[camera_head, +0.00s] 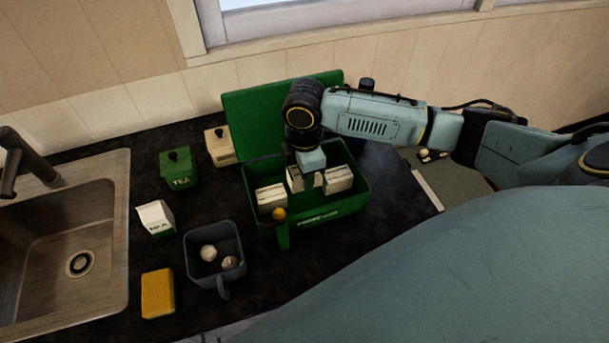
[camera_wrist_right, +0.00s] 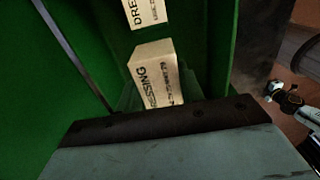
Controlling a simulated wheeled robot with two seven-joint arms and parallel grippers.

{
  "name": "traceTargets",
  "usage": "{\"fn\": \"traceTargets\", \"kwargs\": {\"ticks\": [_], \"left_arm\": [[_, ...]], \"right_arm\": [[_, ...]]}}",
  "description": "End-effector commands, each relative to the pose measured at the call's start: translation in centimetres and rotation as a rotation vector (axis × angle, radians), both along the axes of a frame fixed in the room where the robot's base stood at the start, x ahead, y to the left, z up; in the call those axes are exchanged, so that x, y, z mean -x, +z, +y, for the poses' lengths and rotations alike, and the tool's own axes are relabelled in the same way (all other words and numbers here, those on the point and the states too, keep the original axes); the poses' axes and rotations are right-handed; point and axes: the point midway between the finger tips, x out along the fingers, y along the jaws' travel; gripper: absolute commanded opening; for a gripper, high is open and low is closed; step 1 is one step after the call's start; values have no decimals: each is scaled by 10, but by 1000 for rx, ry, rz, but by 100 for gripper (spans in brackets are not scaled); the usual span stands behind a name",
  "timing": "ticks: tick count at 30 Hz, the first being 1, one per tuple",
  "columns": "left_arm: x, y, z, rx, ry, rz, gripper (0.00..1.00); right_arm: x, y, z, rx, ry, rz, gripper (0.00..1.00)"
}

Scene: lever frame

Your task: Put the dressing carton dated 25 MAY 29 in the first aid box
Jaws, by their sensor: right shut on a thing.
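The first aid box (camera_head: 335,212) is green and stands open on the dark counter, its lid (camera_head: 250,112) raised at the back. My right gripper (camera_head: 307,181) reaches down inside it and is shut on a white dressing carton, mostly hidden by the gripper in the head view. White cartons show on either side, one at the left (camera_head: 271,198) and one at the right (camera_head: 339,180). In the right wrist view a carton marked DRESSING (camera_wrist_right: 153,72) shows close by, with another (camera_wrist_right: 146,12) beyond it. I cannot read any date. My left gripper is out of view.
A grey container (camera_head: 214,258) with round white things, a yellow sponge (camera_head: 157,293), a white carton (camera_head: 156,218), a green tea tin (camera_head: 179,168) and a cream canister (camera_head: 220,146) stand left of the box. The sink (camera_head: 85,225) is further left.

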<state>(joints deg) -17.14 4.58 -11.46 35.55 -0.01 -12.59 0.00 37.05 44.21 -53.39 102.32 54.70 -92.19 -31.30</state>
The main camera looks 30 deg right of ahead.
Motion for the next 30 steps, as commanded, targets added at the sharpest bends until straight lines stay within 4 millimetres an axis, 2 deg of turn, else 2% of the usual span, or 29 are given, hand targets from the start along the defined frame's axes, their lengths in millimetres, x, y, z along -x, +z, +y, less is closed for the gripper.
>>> {"fn": "traceTargets", "kwargs": {"ticks": [7, 13, 24, 25, 30], "left_arm": [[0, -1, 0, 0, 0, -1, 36], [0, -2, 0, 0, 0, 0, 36], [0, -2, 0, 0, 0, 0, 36], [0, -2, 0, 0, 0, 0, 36], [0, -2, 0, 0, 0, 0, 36]], "right_arm": [[0, -22, 0, 0, -2, 0, 16], [0, -49, 0, 0, -1, 0, 16], [0, -54, 0, 0, -2, -1, 16], [0, -54, 0, 0, -2, -1, 39], [0, -54, 0, 0, -2, -2, 59]]}}
